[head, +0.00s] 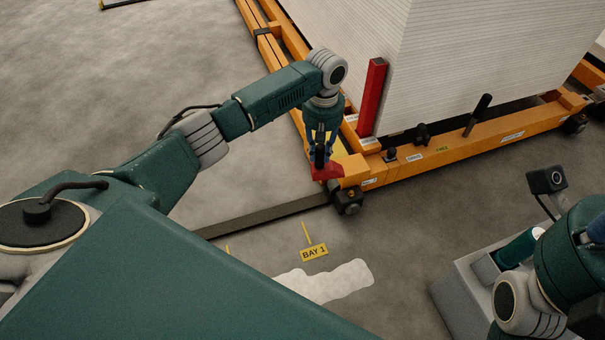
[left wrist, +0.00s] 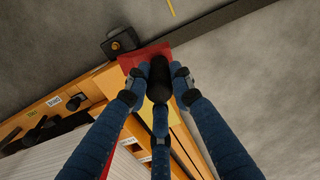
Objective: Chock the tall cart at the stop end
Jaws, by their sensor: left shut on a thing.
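The tall cart has an orange frame (head: 455,146) that carries a high stack of white sheets (head: 475,60). A dark wheel (head: 347,199) shows at its near corner, close to the dark stop rail (head: 265,214) on the floor. My left gripper (head: 320,150) is shut on the black handle of a red chock (head: 328,173) at that corner. In the left wrist view, the fingers (left wrist: 160,88) close around the handle, and the red chock (left wrist: 140,57) lies beside the wheel (left wrist: 119,42). I cannot tell whether the chock touches floor or wheel. My right gripper is not in view.
A red post (head: 372,97) stands upright on the cart's near end. A black lever (head: 477,115) and black knobs (head: 421,134) stick up from its side beam. A yellow BAY 1 sign (head: 314,252) and a pale patch (head: 325,281) are on the floor. The floor at left is clear.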

